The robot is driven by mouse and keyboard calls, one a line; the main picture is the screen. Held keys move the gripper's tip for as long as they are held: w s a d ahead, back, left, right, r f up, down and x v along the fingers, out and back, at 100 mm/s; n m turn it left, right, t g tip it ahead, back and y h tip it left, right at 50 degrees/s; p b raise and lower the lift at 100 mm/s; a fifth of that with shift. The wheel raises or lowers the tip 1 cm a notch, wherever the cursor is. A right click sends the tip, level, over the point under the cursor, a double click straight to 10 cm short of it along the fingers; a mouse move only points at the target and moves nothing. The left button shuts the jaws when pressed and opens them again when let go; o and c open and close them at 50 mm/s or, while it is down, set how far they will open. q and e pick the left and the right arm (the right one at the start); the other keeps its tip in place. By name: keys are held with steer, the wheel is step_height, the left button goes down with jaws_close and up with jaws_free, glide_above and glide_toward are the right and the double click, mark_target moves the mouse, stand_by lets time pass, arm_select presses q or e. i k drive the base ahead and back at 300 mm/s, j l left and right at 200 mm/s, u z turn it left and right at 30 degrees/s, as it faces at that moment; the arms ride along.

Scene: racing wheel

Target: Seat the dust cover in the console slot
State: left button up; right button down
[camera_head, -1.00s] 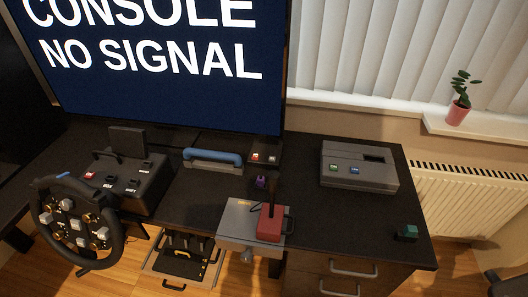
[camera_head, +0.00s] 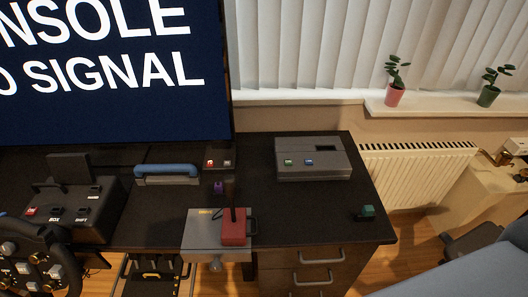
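The console (camera_head: 314,168) is a flat grey box at the back right of the dark desk. A green and a blue button show on its top, with a dark rectangular slot (camera_head: 329,144) behind them toward the right. The slot looks empty. A small dark block with a teal top (camera_head: 367,211) lies near the desk's right edge; I cannot tell whether it is the dust cover. A small purple piece (camera_head: 218,187) stands near the desk's middle. Neither of my grippers is in view.
A grey plate with a red joystick base (camera_head: 234,228) sits at the desk's front. A blue-handled bar (camera_head: 167,172), a button box (camera_head: 75,200) and a steering wheel (camera_head: 38,262) are to the left. The desk (camera_head: 300,215) is bare before the console.

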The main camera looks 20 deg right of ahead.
mark_target(329, 157)
steer(key=l+z, duration=0.15)
steer(key=z, duration=1.3)
